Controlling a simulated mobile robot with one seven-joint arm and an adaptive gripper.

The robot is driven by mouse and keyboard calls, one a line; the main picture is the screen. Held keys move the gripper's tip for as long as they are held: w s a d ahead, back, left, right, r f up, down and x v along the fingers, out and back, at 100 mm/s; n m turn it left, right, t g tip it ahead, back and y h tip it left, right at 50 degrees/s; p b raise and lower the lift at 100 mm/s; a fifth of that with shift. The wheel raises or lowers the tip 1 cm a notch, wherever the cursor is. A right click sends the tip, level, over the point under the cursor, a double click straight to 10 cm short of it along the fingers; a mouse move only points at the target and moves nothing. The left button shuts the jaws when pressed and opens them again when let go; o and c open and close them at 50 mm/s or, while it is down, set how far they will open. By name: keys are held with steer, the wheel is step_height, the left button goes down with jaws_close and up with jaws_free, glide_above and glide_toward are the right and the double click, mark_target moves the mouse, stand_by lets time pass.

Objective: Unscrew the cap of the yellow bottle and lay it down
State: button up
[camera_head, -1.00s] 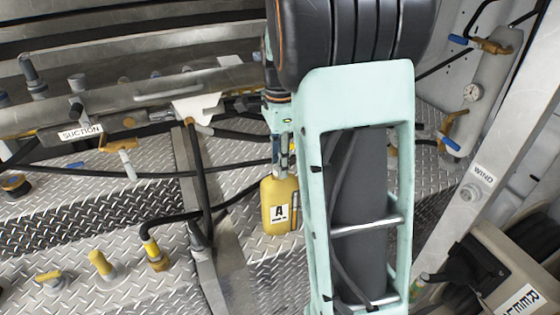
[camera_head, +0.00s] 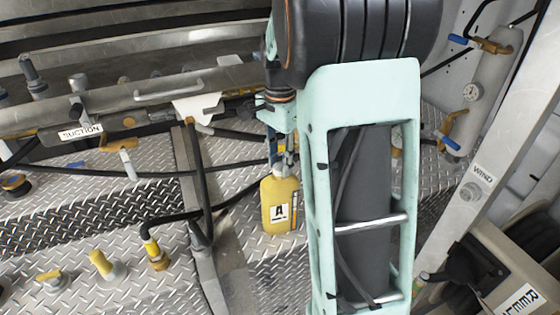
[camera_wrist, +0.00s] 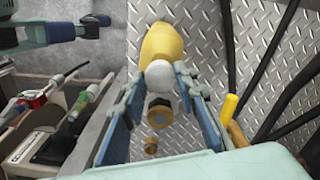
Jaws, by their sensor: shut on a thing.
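The yellow bottle (camera_head: 279,219) with a white label marked "A" stands upright on the diamond-plate floor, left of my arm in the head view. In the wrist view its yellow body (camera_wrist: 159,42) lies beyond the fingertips. A pale white cap (camera_wrist: 160,76) sits at the bottle's top, between the fingers. My gripper (camera_head: 284,164) is directly above the bottle, with its fingers around the cap and shut on it. The fingertips also show in the wrist view (camera_wrist: 159,82).
A metal rail post (camera_head: 205,250) and a black hose (camera_head: 175,220) stand left of the bottle. Yellow-handled valves (camera_head: 103,265) rise from the plate further left. A reel box (camera_head: 500,270) is at the right.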

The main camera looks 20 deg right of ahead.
steer(key=n, duration=0.4)
steer(key=shift+n, duration=0.6)
steer(key=n, duration=0.3)
steer(key=shift+f, duration=0.1)
steer(key=shift+s+n, duration=0.1)
steer(key=shift+n, duration=1)
steer(key=shift+n+p, duration=0.3)
steer(key=shift+n, duration=0.7)
steer(key=n, duration=0.3)
steer(key=shift+s+f, duration=0.1)
steer(key=shift+f, duration=0.05)
